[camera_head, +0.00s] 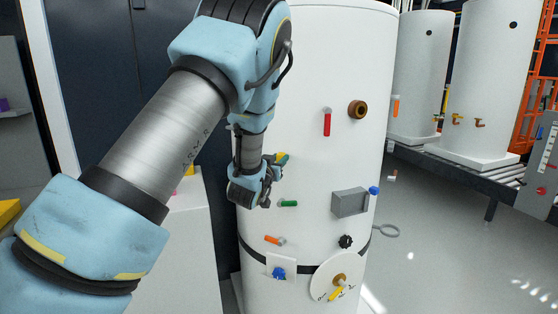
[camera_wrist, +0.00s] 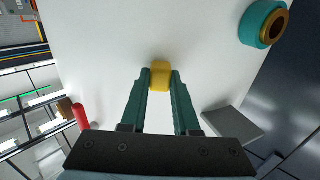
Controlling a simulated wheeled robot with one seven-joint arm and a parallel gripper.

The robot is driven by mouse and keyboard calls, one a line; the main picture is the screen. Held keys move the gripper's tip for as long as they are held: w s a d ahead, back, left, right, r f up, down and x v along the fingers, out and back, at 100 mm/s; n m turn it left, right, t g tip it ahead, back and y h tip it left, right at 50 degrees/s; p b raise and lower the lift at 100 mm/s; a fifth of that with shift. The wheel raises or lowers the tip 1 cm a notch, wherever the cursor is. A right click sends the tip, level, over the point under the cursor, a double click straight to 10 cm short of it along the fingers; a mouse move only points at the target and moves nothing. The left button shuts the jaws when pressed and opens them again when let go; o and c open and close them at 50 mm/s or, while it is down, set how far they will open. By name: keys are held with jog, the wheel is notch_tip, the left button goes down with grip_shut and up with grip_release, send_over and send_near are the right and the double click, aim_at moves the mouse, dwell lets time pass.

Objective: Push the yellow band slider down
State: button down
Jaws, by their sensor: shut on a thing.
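The yellow slider (camera_wrist: 160,76) is a small rounded block on the white tank wall. In the wrist view it sits between the tips of my gripper (camera_wrist: 160,82), with a green finger against each side. My gripper (camera_head: 275,168) is shut on it. In the head view a small yellow patch (camera_head: 283,157) shows at the fingertips on the left part of the white tank (camera_head: 340,60). My wrist hides part of this area, and I cannot tell how the slider is guided.
The tank also carries a red handle (camera_head: 327,123), a brown ring fitting (camera_head: 358,109), a green handle (camera_head: 288,203), a grey box (camera_head: 348,203), an orange handle (camera_head: 274,240) and a white dial (camera_head: 321,284). More tanks (camera_head: 415,75) stand behind right.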

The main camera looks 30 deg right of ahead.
dwell(0.5)
notch_tip(320, 180, down, 2)
jog(key=b, duration=0.3)
jog(key=shift+f, duration=0.25)
jog(key=shift+r, duration=0.1)
jog(key=c, duration=0.6)
grip_release()
jog(key=shift+c, duration=0.2)
jog(key=b+v, duration=0.4)
jog(key=v, duration=0.7)
jog(key=shift+d, duration=0.1)
